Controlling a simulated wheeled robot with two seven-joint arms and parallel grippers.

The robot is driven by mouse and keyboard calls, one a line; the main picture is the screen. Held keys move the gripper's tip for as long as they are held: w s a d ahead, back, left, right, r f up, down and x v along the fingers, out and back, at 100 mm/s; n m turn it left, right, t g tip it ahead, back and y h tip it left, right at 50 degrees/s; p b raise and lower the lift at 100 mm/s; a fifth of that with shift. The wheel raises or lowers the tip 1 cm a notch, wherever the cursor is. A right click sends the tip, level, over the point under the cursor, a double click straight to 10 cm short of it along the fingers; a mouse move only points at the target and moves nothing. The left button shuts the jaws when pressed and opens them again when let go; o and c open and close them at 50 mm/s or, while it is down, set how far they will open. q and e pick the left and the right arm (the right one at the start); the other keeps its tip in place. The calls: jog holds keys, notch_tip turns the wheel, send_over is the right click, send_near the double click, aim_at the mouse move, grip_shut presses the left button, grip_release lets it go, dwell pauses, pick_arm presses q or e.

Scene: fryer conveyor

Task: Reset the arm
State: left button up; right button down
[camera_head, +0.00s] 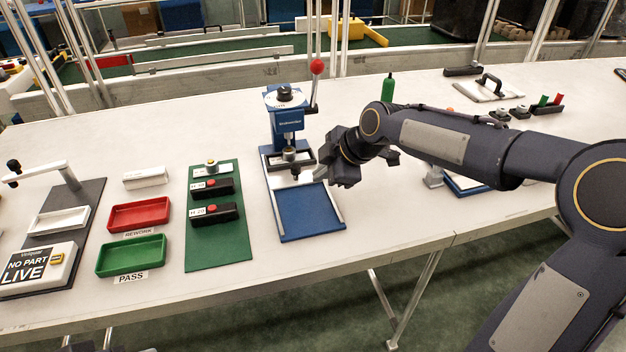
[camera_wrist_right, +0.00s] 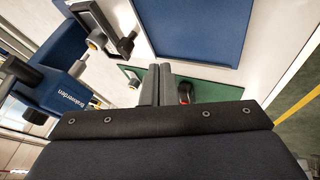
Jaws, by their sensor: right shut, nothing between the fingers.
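My right arm comes in from the right in the head view. Its gripper (camera_head: 312,176) hangs beside the blue press (camera_head: 286,122), over the upper end of the blue tray (camera_head: 312,212). In the right wrist view the right gripper's fingers (camera_wrist_right: 156,86) are together with nothing between them. The press also shows at the left of that view (camera_wrist_right: 72,92), and the blue tray shows at the top (camera_wrist_right: 195,25). My left gripper cannot be made out in the head view.
A green mat (camera_head: 218,250) with black button boxes lies left of the press. A red tray (camera_head: 139,214) and a green tray (camera_head: 130,256) stand further left. A red-knobbed lever (camera_head: 317,68) rises beside the press. A green bottle (camera_head: 388,88) stands behind my right arm.

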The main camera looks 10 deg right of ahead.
jog(key=s+d+r+m+h+p, duration=0.1)
jog(key=s+d+r+m+p, duration=0.15)
jog(key=s, duration=0.35)
jog(key=s+d+r+m+p, duration=0.1)
jog(key=s+r+m, duration=0.1)
jog(key=s+m, duration=0.35)
jog(key=s+d+r+m+h+p, duration=0.1)
jog(key=s+d+r+m, duration=0.1)
jog(key=s, duration=0.6)
jog(key=s+f+m+y+p, duration=0.1)
jog(key=s+f+m+p, duration=0.1)
jog(key=s+m, duration=0.7)
jog(key=shift+s+f, duration=0.85)
